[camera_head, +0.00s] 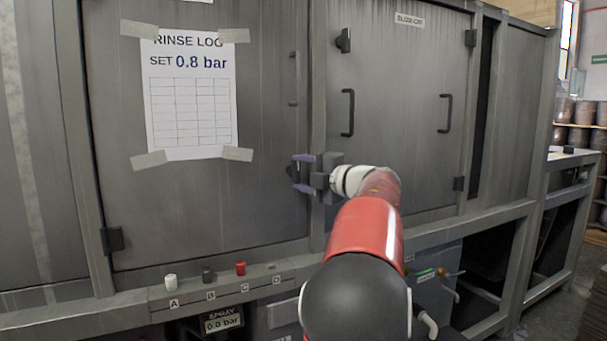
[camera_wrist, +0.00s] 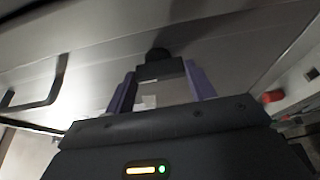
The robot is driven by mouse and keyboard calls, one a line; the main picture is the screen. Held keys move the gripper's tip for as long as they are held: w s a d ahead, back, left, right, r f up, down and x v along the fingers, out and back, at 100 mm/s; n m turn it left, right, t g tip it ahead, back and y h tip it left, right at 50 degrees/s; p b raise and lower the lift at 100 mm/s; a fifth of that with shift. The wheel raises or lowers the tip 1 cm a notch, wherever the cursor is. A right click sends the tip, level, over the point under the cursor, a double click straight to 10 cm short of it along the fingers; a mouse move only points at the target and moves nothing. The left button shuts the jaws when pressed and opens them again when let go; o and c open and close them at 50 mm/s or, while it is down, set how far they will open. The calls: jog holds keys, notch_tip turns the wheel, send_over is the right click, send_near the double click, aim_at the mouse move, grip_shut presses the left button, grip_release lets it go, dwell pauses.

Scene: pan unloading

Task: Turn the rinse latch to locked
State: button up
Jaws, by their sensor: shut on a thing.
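The rinse latch is a small dark piece at the right edge of the grey door (camera_head: 240,215) with the rinse log. In the wrist view the latch (camera_wrist: 160,68) is a dark block between the fingertips, with a round dark part behind it. My gripper (camera_head: 301,172) has purple fingers and reaches the latch from the right in the head view. In the wrist view my gripper (camera_wrist: 161,78) is shut on the latch, one finger on each side. The fingers and wrist hide most of the latch in the head view, so I cannot tell its setting.
A paper rinse log (camera_head: 190,95) reading "SET 0.8 bar" is taped to the door. Black handles (camera_head: 348,112) stick out from the doors at right. A ledge below carries several small knobs, including a red one (camera_head: 240,268), above a spray display (camera_head: 223,323).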

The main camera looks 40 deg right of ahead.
jog(key=o, duration=1)
jog(key=s, duration=0.5)
jog(key=s+d, duration=0.1)
jog(key=s, duration=0.1)
jog(key=shift+s+d+b, duration=0.1)
jog(key=shift+s+b, duration=0.2)
jog(key=shift+b, duration=0.1)
